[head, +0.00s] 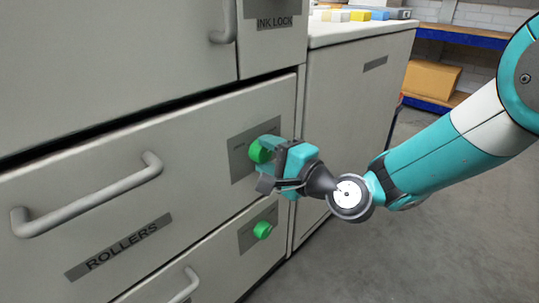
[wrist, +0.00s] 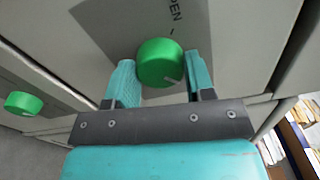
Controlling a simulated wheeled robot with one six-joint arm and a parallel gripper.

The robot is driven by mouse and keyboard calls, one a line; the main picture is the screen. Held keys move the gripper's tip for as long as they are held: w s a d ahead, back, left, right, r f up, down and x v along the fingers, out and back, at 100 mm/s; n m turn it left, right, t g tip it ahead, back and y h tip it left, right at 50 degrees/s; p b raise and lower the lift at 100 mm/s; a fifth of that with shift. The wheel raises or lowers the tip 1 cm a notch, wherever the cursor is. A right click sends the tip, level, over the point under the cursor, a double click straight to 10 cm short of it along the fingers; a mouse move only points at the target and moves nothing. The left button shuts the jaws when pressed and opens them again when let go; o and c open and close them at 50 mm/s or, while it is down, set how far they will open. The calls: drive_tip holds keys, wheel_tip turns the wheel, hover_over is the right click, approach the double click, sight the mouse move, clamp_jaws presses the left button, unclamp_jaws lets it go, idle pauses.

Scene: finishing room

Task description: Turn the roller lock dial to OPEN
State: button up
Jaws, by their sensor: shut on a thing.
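The roller lock dial (head: 259,152) is a round green knob on a grey plate (head: 240,160) at the right end of the ROLLERS drawer (head: 150,195). My gripper (head: 268,150) is at the dial, with a finger on each side of it. The wrist view shows the green dial (wrist: 160,58) between the two teal fingers, and the gripper (wrist: 161,78) is shut on it. A pale line on the dial face points to the lower right there. Part of the word OPEN and a small tick show beyond the dial. The rest of the plate's lettering is hidden or unreadable.
A second green dial (head: 262,230) sits on the drawer below and also shows in the wrist view (wrist: 22,103). Drawer handles (head: 90,195) stick out at left. An INK LOCK plate (head: 275,22) is above. Open floor (head: 400,250) lies to the right.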

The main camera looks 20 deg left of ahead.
drive_tip(key=shift+f, duration=0.1)
drive_tip(key=n+b, duration=0.3)
drive_tip(key=n, duration=0.2)
drive_tip(key=shift+f, duration=0.1)
drive_tip(key=n+b, duration=0.4)
drive_tip(key=n, duration=0.1)
drive_tip(key=n+b, duration=0.5)
drive_tip(key=n, duration=0.1)
drive_tip(key=shift+n, duration=0.3)
drive_tip(key=shift+n+b, duration=1.35)
drive_tip(key=shift+n, duration=0.25)
drive_tip(key=shift+r, duration=0.25)
drive_tip(key=o, duration=0.9)
